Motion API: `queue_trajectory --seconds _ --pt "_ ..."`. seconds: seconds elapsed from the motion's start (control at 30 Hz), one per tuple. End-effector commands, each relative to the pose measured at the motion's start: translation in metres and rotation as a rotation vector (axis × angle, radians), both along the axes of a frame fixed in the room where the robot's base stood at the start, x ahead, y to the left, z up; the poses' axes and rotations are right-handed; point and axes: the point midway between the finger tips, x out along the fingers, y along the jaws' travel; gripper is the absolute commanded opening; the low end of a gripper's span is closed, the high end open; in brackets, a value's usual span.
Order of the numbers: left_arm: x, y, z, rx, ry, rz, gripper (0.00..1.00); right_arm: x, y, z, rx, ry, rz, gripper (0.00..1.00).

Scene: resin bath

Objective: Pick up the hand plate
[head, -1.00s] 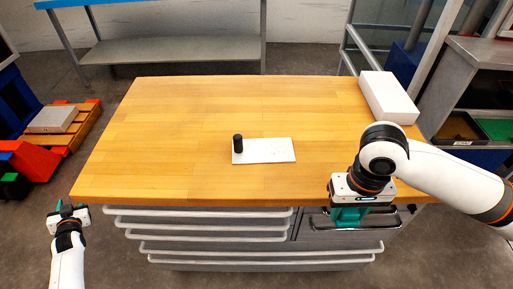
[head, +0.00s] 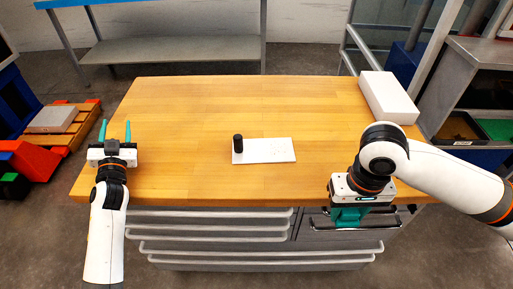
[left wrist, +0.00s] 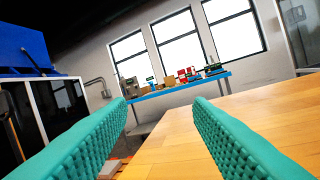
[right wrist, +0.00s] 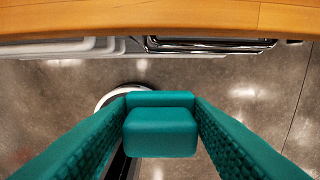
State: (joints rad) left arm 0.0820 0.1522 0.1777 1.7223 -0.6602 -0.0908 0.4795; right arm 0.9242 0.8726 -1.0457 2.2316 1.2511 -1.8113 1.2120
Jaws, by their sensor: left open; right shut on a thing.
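The hand plate is a flat white slab (head: 275,150) lying on the wooden table, with an upright black knob (head: 238,144) near its left end. My left gripper (head: 116,132) is open and empty over the table's left front part, left of the plate and apart from it. In the left wrist view its teal fingers (left wrist: 160,100) are spread with nothing between them. My right gripper (head: 350,217) points down at the table's front right edge, by the drawers. In the right wrist view it is shut on a teal block (right wrist: 160,132). Neither wrist view shows the plate.
The wooden table (head: 200,110) is mostly clear around the plate. A long white box (head: 388,97) lies at its back right. Drawers with light handles (head: 215,235) line the front below the edge. A dark handle (head: 350,228) is close to my right gripper.

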Motion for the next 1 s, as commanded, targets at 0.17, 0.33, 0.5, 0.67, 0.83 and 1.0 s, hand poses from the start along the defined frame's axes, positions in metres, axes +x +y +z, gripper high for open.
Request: queue_trajectory --seconds 0.17,0.33,0.5,0.67,0.83,1.0 --pt "-0.019 -0.099 -0.006 -0.052 0.014 -0.111 0.46 0.0 0.0 0.0 0.0 0.0 0.0 0.26" --pt "-0.052 -0.184 -0.019 -0.133 0.059 -0.209 0.46 0.0 0.0 0.0 0.0 0.0 0.0 0.26" --pt "-0.088 -0.252 -0.031 -0.223 0.121 -0.287 0.46 0.0 0.0 0.0 0.0 0.0 0.0 0.26" --pt "-0.112 -0.291 -0.033 -0.287 0.159 -0.332 0.46 0.0 0.0 0.0 0.0 0.0 0.0 0.26" --pt "-0.116 -0.306 -0.032 -0.312 0.173 -0.35 0.46 0.0 0.0 0.0 0.0 0.0 0.0 0.26" --pt "-0.089 -0.31 -0.032 -0.312 0.172 -0.352 0.46 0.0 0.0 0.0 0.0 0.0 0.0 0.26"
